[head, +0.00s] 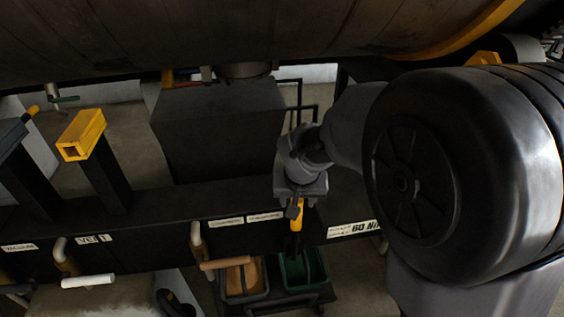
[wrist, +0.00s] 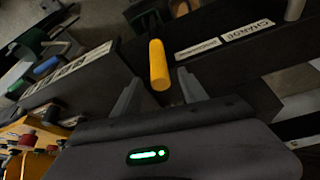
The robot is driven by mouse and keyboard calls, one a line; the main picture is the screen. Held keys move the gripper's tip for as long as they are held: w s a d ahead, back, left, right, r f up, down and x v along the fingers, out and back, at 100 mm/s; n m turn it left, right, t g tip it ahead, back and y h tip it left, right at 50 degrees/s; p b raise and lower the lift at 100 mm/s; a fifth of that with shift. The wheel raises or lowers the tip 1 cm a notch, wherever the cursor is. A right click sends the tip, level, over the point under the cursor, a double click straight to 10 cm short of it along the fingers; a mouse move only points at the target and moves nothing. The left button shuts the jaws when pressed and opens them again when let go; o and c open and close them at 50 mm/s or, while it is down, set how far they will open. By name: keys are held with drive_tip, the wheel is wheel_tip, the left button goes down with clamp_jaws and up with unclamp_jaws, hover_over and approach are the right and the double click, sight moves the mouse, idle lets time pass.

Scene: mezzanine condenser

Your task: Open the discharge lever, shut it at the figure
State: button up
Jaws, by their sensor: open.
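A yellow lever handle (head: 297,214) stands at the black rail, below my wrist in the head view. In the wrist view the yellow handle (wrist: 159,65) points towards the camera, between and just beyond the fingers. My gripper (wrist: 158,78) is open, with one finger on each side of the handle; I cannot tell whether either touches it. In the head view my gripper (head: 294,207) is small and dark over the lever. A white plate with the figure 60 (head: 357,229) is on the rail to the right; the rest of its writing is partly hidden.
The black rail (head: 150,207) carries other levers: a white-gripped one (head: 88,281) near the VENT label (head: 92,239) and a brown-gripped one (head: 227,264). A yellow-topped post (head: 82,135) rises left. An orange bin (head: 244,279) and green bin (head: 303,270) stand below.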

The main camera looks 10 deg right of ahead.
drive_tip(key=b+x, duration=0.1)
drive_tip(key=x, duration=0.8)
drive_tip(key=shift+d, duration=0.1)
drive_tip(key=shift+r, duration=0.1)
clamp_jaws()
idle(0.9)
